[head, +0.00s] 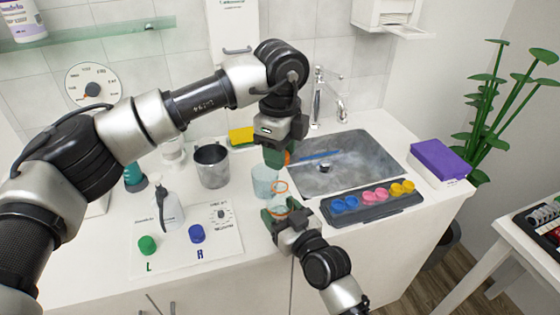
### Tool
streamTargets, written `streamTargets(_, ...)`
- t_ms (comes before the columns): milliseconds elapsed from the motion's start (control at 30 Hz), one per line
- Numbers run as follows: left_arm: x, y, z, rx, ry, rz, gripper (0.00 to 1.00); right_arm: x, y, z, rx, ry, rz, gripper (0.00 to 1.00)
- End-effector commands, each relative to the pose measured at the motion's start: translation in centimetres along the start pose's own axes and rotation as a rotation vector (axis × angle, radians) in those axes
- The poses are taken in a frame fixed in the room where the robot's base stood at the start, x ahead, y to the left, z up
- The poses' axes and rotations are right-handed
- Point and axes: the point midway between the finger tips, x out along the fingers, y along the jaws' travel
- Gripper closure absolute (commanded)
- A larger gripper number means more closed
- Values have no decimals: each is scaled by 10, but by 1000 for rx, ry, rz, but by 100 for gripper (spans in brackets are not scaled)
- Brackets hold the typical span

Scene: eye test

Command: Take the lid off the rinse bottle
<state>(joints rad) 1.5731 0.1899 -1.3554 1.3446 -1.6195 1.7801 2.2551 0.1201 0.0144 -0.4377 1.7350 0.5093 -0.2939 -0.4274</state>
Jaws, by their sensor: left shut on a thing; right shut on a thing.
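The rinse bottle (281,199) looks clear, with a thin orange ring at its top and another band lower down. My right gripper (280,214) is shut around its lower part near the counter's front edge. My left gripper (277,158) is above it, shut on a small orange piece (288,157) that looks like the lid. The dark green fingers hide most of this piece. The lid appears apart from the bottle, with a gap between them.
A pale clear beaker (265,181) stands just behind the bottle. A metal cup (212,166) and a spray bottle (166,206) stand left. Green (147,245) and blue (197,234) caps lie front left. The sink (350,158) and paint tray (372,205) are right.

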Motion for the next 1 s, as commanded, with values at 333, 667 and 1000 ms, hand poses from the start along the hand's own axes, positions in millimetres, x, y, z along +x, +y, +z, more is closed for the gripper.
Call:
streamTargets(333,-1,0,0,0,0,1,92,0,0,0,0,-1,0,18)
streamTargets(667,0,0,0,0,0,1,92,-1,0,0,0,0,0,9)
streamTargets(1000,3,0,0,0,0,1,92,-52,0,3,-2,-3,0,9)
